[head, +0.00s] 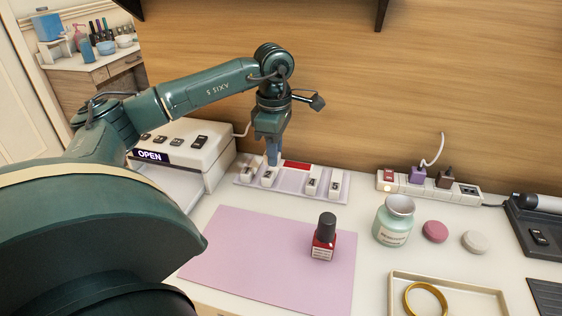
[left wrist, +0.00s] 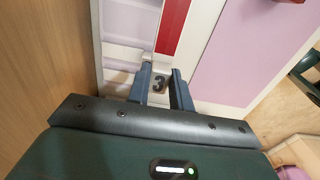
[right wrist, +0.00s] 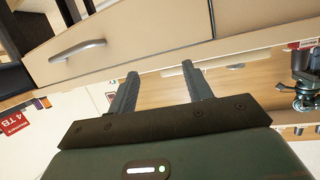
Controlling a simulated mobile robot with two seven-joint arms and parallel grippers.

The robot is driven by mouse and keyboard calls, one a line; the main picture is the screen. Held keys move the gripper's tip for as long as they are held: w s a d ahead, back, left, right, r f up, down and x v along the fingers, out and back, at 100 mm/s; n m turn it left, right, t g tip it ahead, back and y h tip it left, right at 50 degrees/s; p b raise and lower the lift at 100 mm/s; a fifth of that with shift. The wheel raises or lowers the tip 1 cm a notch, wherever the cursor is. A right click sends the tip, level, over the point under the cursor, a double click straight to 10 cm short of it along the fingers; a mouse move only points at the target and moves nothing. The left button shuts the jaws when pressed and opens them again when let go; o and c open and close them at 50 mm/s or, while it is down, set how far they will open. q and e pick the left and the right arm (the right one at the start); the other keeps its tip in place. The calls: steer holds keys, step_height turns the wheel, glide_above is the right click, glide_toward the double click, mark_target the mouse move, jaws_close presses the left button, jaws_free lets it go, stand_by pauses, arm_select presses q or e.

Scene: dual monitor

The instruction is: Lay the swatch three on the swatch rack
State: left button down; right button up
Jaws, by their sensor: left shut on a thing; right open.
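The swatch rack (head: 243,190) is a pale lavender tray on the white counter, against the wooden wall. Several white numbered tabs stand along its front, with 4 (head: 312,186) and 5 (head: 335,187) readable. My left gripper (head: 273,160) is over the rack, pointing down. In the left wrist view, my left gripper (left wrist: 162,82) is shut on swatch three, at its end marked 3; its red strip (left wrist: 173,28) extends away over the rack. I cannot tell whether the strip touches the rack. My right gripper (right wrist: 158,85) is open and empty, near a drawer front.
A red nail polish bottle (head: 323,238) stands on the pink mat (head: 240,250). A mint jar (head: 393,222), two round lids, a power strip (head: 420,188) and a tray with a gold ring (head: 425,300) are right. A white OPEN box (head: 195,150) is left of the rack.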

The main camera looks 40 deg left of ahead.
arm_select(q)
steer(key=w, duration=0.1)
steer(key=w+a+f, duration=0.1)
steer(key=w+a, duration=0.1)
steer(key=w, duration=0.1)
steer(key=shift+a+f, duration=0.1)
steer(key=shift+f, duration=0.25)
step_height(320, 180, down, 5)
steer(key=shift+s+b, duration=0.1)
steer(key=shift+b, duration=0.55)
steer(key=shift+w+a+f, duration=0.1)
steer(key=shift+w+f, duration=0.1)
steer(key=c, duration=1.3)
jaws_free()
steer(key=shift+o, duration=0.2)
